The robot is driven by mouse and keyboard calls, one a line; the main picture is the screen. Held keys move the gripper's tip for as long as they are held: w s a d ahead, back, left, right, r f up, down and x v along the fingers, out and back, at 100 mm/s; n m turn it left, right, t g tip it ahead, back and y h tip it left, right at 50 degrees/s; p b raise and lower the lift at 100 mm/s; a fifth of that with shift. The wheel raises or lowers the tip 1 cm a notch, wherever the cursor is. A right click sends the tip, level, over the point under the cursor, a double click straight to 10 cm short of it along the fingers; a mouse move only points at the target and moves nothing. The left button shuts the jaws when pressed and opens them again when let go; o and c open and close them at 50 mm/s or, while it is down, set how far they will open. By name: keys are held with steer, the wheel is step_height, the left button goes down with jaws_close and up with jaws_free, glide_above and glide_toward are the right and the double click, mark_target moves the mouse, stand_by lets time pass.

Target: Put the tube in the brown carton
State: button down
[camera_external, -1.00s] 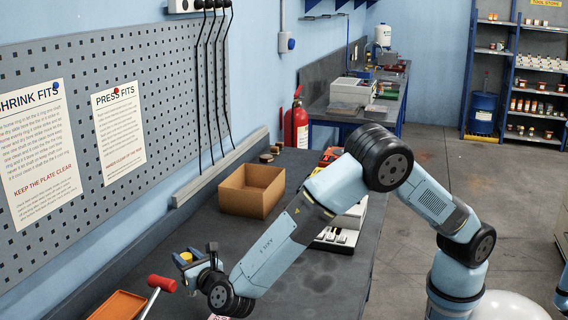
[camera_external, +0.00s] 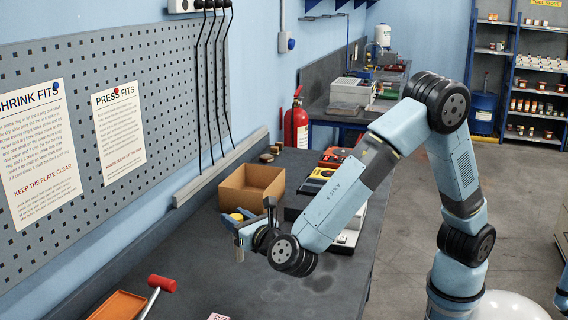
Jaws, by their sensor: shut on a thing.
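The brown carton (camera_external: 232,196) is an open box standing on the dark bench, near the pegboard wall. My gripper (camera_external: 241,226) is just on the near side of the carton, in front of its lower edge in the picture. It is shut on the tube (camera_external: 237,216), of which only a yellow end shows clearly between the jaws. The rest of the tube is hidden by or blends with the jaws. The gap between gripper and carton, and the gripper's height above the bench, are hard to judge. The carton's inner floor is partly hidden by its near wall.
An orange tray (camera_external: 118,306) and a red-headed mallet (camera_external: 161,284) lie at the near left. Yellow and red instruments (camera_external: 321,174) sit right of the carton, with a pale device (camera_external: 347,238) partly behind my arm. Small brown discs (camera_external: 267,157) lie behind the carton.

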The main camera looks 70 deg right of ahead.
steer(key=shift+s+d+r, duration=0.1)
steer(key=shift+s+r, duration=0.1)
steer(key=shift+s, duration=0.05)
step_height(320, 180, up, 5)
steer(key=shift+f, duration=0.2)
steer(key=shift+w+d+r+h, duration=0.15)
steer(key=shift+w+d+h, duration=0.2)
steer(key=shift+d, duration=0.1)
steer(key=w+d+m+g+h, duration=0.3)
steer(key=w+d, duration=0.4)
steer(key=d, duration=0.4)
steer(key=w+d+m+g+h, duration=0.35)
steer(key=w+d, duration=0.25)
steer(key=d, duration=0.4)
steer(key=w+d+m+g+h, duration=0.1)
steer(key=w+d+m+g, duration=0.2)
steer(key=d, duration=0.9)
steer(key=w+d+m+g+h, duration=0.15)
steer(key=d+g, duration=0.25)
steer(key=d, duration=0.8)
step_height(320, 180, down, 18)
steer(key=shift+w+a+r+y, duration=0.25)
steer(key=shift+w+y, duration=0.1)
steer(key=shift+w, duration=0.1)
